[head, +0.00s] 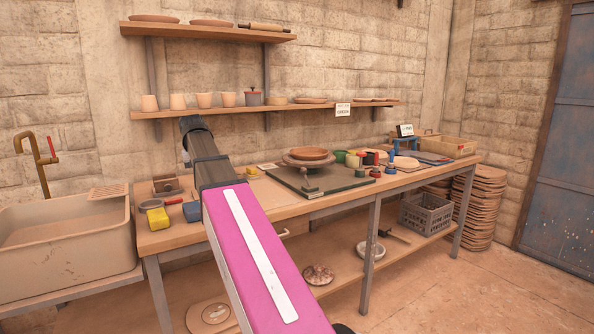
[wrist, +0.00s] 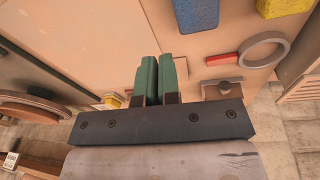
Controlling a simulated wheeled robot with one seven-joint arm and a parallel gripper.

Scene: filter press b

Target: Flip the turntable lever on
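The turntable (head: 287,161) stands on a dark green board (head: 345,184) on the workbench, with a brown dish (head: 310,154) on top. A small grey upright piece (head: 309,185) at the board's front edge may be the lever; its setting is too small to tell. In the wrist view, part of the round turntable (wrist: 35,112) shows at the left edge, and I cannot make out the lever. My gripper (wrist: 157,62) has its two green fingers together with nothing visible between them, over bare bench top, to the side of the turntable. It is hidden behind my arm in the head view.
A yellow sponge (head: 158,219), a blue block (head: 191,211) and a ring (wrist: 265,50) lie on the bench's left end beside the sink (head: 65,245). Several coloured jars (head: 371,158) stand right of the turntable. Shelves (head: 290,108) hang above the bench.

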